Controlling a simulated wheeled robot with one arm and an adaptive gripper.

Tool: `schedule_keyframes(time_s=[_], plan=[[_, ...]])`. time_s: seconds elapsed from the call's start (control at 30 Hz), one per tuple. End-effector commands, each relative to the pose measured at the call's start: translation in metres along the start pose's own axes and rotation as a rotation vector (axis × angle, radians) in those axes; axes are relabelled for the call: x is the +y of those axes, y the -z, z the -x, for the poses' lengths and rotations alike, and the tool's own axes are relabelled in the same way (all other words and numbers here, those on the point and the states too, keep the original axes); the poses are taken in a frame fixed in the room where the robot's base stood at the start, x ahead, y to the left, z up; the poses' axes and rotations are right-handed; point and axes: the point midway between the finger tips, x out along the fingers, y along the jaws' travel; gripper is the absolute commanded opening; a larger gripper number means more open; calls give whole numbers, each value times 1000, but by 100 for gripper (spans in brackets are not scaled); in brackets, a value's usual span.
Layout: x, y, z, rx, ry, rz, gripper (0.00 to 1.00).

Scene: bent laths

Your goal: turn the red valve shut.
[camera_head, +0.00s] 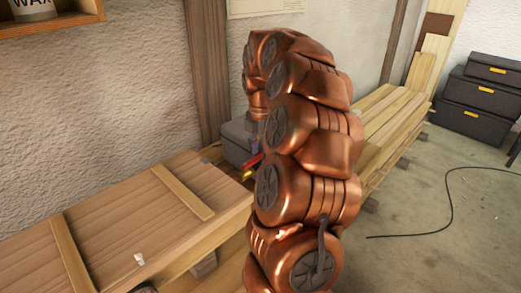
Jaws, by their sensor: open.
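My copper-coloured arm fills the middle of the view and hides much of what lies behind it. A small dark part of my gripper (255,146) shows below the far wrist, at the left edge of the arm. It is open; its fingertips are mostly hidden. A small red piece (253,161) with yellow beside it shows just below the gripper, above the far end of the bench. I cannot tell whether this is the red valve, or whether the gripper touches it. No other red valve is visible.
A wooden bench or crate top (120,222) with battens spans the lower left, with a small white object (139,259) on it. A grey box (236,140) stands behind. Stacked planks (398,108) lie right of my arm. Dark boxes (482,100) and a black cable (448,200) are on the right floor.

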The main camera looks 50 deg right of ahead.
Motion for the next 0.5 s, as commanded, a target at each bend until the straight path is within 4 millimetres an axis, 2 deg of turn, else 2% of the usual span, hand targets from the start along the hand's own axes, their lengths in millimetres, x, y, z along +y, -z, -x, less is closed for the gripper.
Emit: schedule_keyframes(time_s=[0.23,0.5], plan=[[0,0,0,0,0,0,44],[0,0,0,0,0,0,17]])
